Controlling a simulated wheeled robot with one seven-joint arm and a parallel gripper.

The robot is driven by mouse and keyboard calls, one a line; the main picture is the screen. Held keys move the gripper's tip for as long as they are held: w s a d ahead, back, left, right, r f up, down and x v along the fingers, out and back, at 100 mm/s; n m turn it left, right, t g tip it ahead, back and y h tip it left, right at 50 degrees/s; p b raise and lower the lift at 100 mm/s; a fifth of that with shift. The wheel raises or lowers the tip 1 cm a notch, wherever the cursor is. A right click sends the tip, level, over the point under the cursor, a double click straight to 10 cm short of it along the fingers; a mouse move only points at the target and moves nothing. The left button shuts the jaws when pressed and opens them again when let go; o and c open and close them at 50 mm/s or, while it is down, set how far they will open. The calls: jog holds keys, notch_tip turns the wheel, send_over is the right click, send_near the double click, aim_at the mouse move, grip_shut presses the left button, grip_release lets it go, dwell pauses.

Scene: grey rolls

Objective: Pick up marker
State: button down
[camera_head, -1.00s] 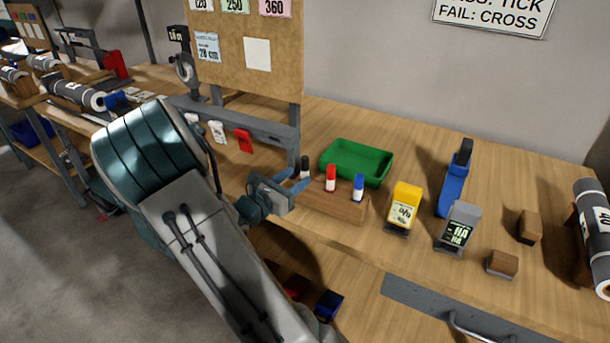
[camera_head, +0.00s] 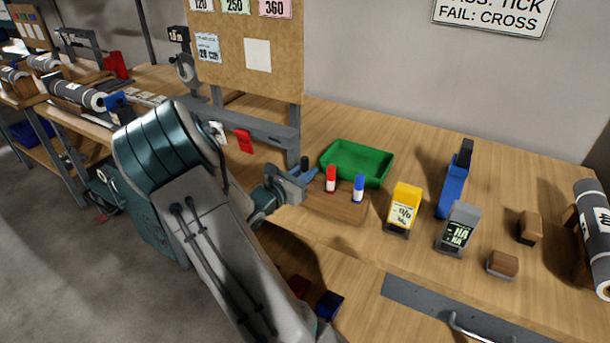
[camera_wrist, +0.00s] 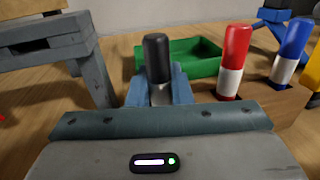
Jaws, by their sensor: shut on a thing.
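Three markers stand at a wooden block (camera_head: 340,206) on the bench. The black-capped marker (camera_wrist: 157,58) is upright between the fingers of my gripper (camera_wrist: 160,92), which is shut on its pale body. In the head view my gripper (camera_head: 305,176) is at the left end of the block and hides most of this marker. I cannot tell whether its lower end is still in the block. The red marker (camera_head: 331,179) and the blue marker (camera_head: 358,187) stand upright in the block, to the right of my gripper.
A green tray (camera_head: 357,163) lies just behind the block. A yellow device (camera_head: 404,207), a grey device (camera_head: 457,229) and a blue tool (camera_head: 455,182) stand to the right. A grey metal frame (camera_head: 262,128) is close on the left. Bare bench lies behind the tray.

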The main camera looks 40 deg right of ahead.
notch_tip(320, 180, up, 10)
jog(key=shift+r+p, duration=0.1)
jog(key=shift+p, duration=0.6)
jog(key=c, duration=1.8)
grip_release()
jog(key=shift+c, duration=0.2)
grip_shut()
notch_tip(320, 180, up, 7)
jog(key=p, duration=0.6)
jog(key=shift+a, duration=0.1)
